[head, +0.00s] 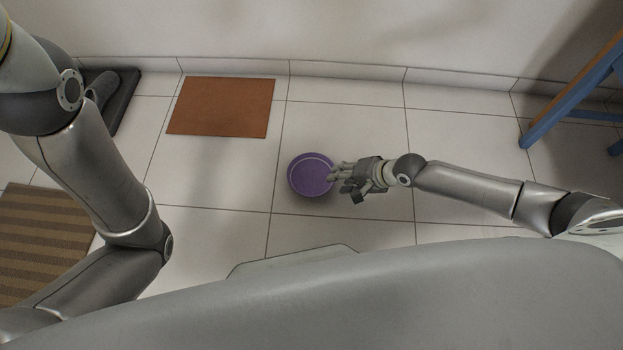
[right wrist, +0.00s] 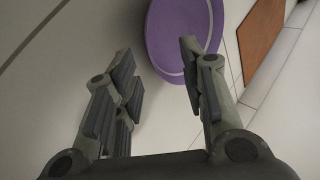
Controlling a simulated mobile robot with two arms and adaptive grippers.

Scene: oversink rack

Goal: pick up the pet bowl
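The purple pet bowl (head: 308,177) sits on the tiled floor near the middle of the head view. My right gripper (head: 338,172) is at the bowl's right edge, with its fingers pointing left towards it. In the right wrist view the bowl (right wrist: 180,38) lies just beyond the fingertips, at the top. The fingers of my right gripper (right wrist: 158,62) are spread apart with nothing between them. I cannot tell whether a fingertip touches the rim. My left arm is at the left of the head view, but its gripper is not visible.
An orange-brown mat (head: 222,107) lies by the wall, left of the bowl. A striped brown mat (head: 40,240) is at the lower left. A dark tray-like object (head: 125,90) is at the back left. Blue legs (head: 570,100) stand at the right. The floor around the bowl is clear.

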